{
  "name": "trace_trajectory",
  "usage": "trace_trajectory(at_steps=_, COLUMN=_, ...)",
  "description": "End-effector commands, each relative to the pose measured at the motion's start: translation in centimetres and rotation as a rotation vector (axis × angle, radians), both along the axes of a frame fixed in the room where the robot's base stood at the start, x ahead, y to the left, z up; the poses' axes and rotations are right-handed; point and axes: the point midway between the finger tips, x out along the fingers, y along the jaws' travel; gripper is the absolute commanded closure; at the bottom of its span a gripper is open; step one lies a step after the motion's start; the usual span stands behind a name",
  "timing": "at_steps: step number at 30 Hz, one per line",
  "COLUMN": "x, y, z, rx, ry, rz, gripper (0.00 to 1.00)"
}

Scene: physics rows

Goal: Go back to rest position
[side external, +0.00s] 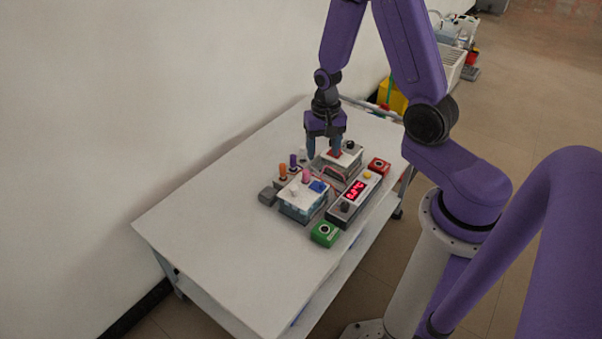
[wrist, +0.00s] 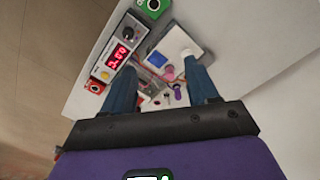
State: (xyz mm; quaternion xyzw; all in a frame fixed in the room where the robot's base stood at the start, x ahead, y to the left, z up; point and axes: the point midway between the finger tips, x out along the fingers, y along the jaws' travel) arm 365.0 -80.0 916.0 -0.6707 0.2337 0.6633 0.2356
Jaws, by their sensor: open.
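My gripper (side external: 325,146) is open and points down over the back part of the group of devices on the white table (side external: 210,215). Its two blue fingers sit on either side of the boxed device with a red top (side external: 336,153); I cannot tell if they touch it. In the wrist view my gripper (wrist: 165,75) shows both fingers apart, with small plugs and wires seen between them. Nothing is held.
Around it stand a display box with red digits (side external: 355,191), a green button box (side external: 325,233), a red button box (side external: 379,167), a white-topped box (side external: 303,198) and upright coloured plugs (side external: 283,171). The table's left half is clear. A wall runs behind.

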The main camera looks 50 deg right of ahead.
Motion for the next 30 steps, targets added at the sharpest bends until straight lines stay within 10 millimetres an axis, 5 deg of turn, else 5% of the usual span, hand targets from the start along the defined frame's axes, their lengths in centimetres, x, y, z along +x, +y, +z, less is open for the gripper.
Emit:
trace_trajectory(at_steps=14, x=-3.3, y=8.2, z=6.5, rx=-0.001, ry=-0.013, rz=0.652, gripper=0.41)
trace_trajectory(at_steps=30, x=-13.6, y=13.4, z=12.8, rx=-0.001, ry=-0.024, rz=1.384, gripper=0.41)
